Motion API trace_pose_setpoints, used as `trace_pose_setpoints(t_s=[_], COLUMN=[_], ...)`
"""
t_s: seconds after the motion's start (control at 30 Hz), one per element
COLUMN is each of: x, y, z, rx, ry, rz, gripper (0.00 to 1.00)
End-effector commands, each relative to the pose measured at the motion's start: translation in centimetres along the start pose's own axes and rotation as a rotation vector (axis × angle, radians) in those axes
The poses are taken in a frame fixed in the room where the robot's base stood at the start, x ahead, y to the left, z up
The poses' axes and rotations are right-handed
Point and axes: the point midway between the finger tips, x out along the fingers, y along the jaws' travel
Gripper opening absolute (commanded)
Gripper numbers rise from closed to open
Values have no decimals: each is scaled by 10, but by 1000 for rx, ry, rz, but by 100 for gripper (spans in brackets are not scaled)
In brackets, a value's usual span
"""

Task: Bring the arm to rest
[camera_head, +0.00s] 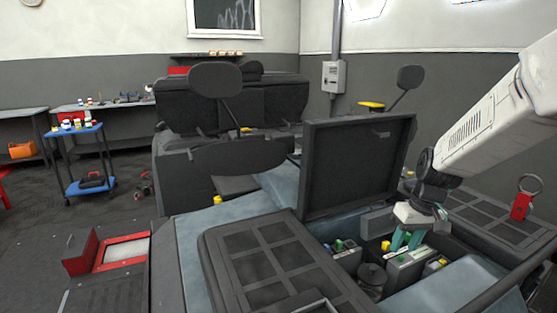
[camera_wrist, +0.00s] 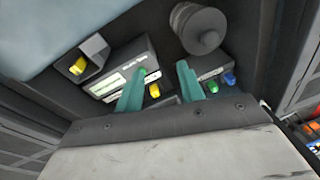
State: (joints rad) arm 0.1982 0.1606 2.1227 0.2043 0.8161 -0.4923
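My arm reaches in from the right in the head view and points down into an open compartment of the dark vehicle or machine body. My gripper (camera_head: 404,246) has two green fingers, set apart and empty, low over a grey box (camera_head: 408,268) in the compartment. In the wrist view my gripper (camera_wrist: 161,68) also shows its fingers spread. Between and behind them lie a grey labelled box (camera_wrist: 122,72) and a yellow knob (camera_wrist: 154,90). Whether the fingertips touch the box is not clear.
A raised dark lid (camera_head: 357,166) stands close to the left of my gripper. A dark round canister (camera_head: 371,279) sits beside the box; it also shows in the wrist view (camera_wrist: 199,27). A red ring-topped tag (camera_head: 521,206) stands at right. A blue cart (camera_head: 83,160) stands far left.

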Motion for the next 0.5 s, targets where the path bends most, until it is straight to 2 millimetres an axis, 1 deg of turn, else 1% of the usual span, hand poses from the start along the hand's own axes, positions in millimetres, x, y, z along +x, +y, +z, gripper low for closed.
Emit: trace_pose_setpoints(t_s=[0.03, 0.17, 0.3, 0.5], x=[-11, -32, -56, -82], y=[-10, -33, -57, -85], z=[17, 60, 109, 176], rx=[27, 93, 152, 208], ry=[-20, -75, -113, -134], rz=[0, 7, 30, 75], gripper=[38, 38, 38, 38])
